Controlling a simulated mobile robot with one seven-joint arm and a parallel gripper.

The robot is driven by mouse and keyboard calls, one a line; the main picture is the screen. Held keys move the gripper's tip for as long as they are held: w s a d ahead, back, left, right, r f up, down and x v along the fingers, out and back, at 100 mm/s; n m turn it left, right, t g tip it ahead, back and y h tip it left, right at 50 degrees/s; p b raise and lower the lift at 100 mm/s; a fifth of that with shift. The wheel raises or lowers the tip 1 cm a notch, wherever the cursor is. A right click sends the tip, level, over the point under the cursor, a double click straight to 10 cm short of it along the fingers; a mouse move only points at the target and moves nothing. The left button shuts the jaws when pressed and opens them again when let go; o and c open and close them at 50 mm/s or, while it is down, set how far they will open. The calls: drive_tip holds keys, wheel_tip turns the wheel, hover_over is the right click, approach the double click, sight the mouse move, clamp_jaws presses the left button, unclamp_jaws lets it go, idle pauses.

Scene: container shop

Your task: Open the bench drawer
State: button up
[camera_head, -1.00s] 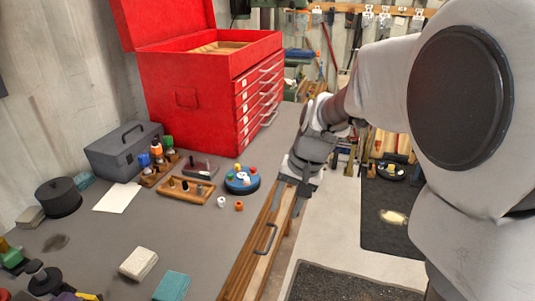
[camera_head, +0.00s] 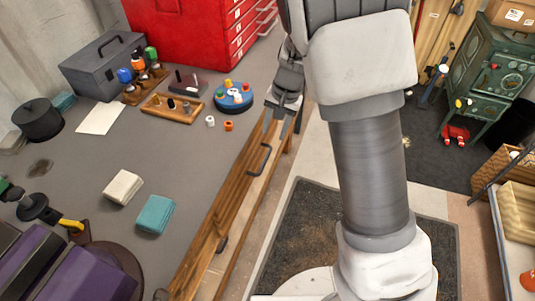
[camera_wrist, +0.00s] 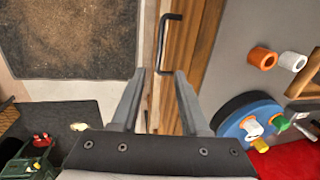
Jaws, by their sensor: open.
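The bench drawer is in the wooden front (camera_head: 232,195) along the bench's right edge. The drawer looks flush with the front. My gripper (camera_head: 284,115) is by the bench edge, beyond the first handle, empty. In the wrist view my gripper (camera_wrist: 158,75) has its two fingers apart. A dark handle (camera_wrist: 165,42) on the wood lies ahead of them, its lower end between the fingertips in the picture. The depth gap is unclear.
The grey bench top (camera_head: 185,155) holds a blue round holder (camera_head: 234,98), wooden racks (camera_head: 172,107), two small blocks and a grey toolbox (camera_head: 103,64). A red tool chest (camera_head: 190,25) stands behind. A dark mat (camera_head: 325,225) covers floor beside the bench.

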sight(266, 158)
drive_tip(key=f, duration=0.4)
drive_tip(key=a+f+b, duration=0.1)
drive_tip(key=f, duration=0.2)
drive_tip(key=a+f, duration=0.1)
drive_tip(key=f, duration=0.3)
drive_tip(key=shift+w+f, duration=0.3)
drive_tip(key=shift+w, duration=0.1)
drive_tip(key=shift+c, duration=0.2)
clamp_jaws()
idle(0.6)
